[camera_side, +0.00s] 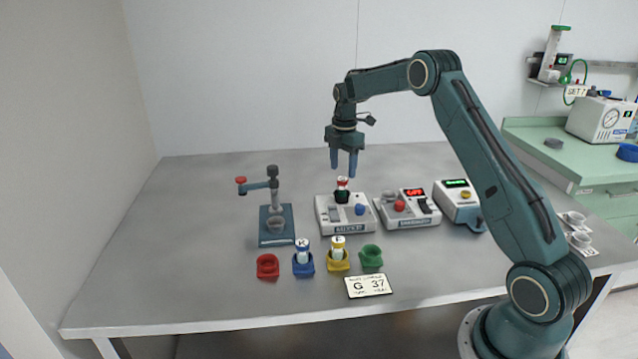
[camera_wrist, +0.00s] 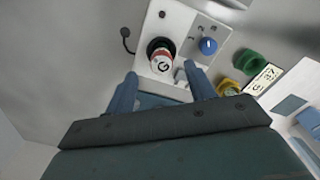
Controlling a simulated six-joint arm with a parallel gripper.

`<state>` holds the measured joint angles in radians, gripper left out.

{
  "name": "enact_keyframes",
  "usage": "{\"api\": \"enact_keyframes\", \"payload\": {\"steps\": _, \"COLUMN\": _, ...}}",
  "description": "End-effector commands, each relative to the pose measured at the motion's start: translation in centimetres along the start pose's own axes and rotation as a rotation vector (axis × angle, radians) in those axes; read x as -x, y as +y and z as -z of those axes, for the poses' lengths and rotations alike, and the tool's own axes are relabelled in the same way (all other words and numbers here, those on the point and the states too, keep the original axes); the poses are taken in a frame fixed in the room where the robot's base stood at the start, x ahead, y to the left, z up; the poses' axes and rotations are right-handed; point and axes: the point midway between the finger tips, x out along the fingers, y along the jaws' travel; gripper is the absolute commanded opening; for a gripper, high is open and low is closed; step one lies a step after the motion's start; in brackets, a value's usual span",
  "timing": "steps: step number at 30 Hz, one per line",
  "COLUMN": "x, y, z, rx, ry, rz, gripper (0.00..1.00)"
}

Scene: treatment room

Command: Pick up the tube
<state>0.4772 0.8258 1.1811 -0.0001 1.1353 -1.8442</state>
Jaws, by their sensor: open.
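A tube (camera_side: 342,184) with a white and red top stands upright in the dark socket of a white mixer-like device (camera_side: 325,214). In the wrist view the tube (camera_wrist: 161,62) shows a letter G on its top. My gripper (camera_side: 343,172) is open, pointing down just above this tube, with nothing between its fingers. In the wrist view my gripper (camera_wrist: 161,72) has its fingertips on either side of the tube's near edge. Whether they touch it I cannot tell. Two more tubes stand in a blue holder (camera_side: 304,270) and a yellow holder (camera_side: 338,265).
A red holder (camera_side: 267,267) and a green holder (camera_side: 372,257) look empty. A card (camera_side: 368,286) reads G 37. A press-like stand (camera_side: 276,229) is at left. Boxes with a red display (camera_side: 407,209) and a green display (camera_side: 458,203) stand at right. The table's left side is clear.

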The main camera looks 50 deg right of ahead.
Motion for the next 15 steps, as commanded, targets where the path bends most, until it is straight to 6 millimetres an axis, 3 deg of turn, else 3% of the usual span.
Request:
{"api": "enact_keyframes", "payload": {"steps": 8, "x": -0.4, "y": 0.0, "z": 0.0, "rx": 0.000, "ry": 0.000, "rz": 0.000, "gripper": 0.54}}
{"api": "enact_keyframes", "payload": {"steps": 15, "x": -2.5, "y": -0.2, "z": 0.1, "rx": 0.000, "ry": 0.001, "rz": 0.003, "gripper": 0.54}}
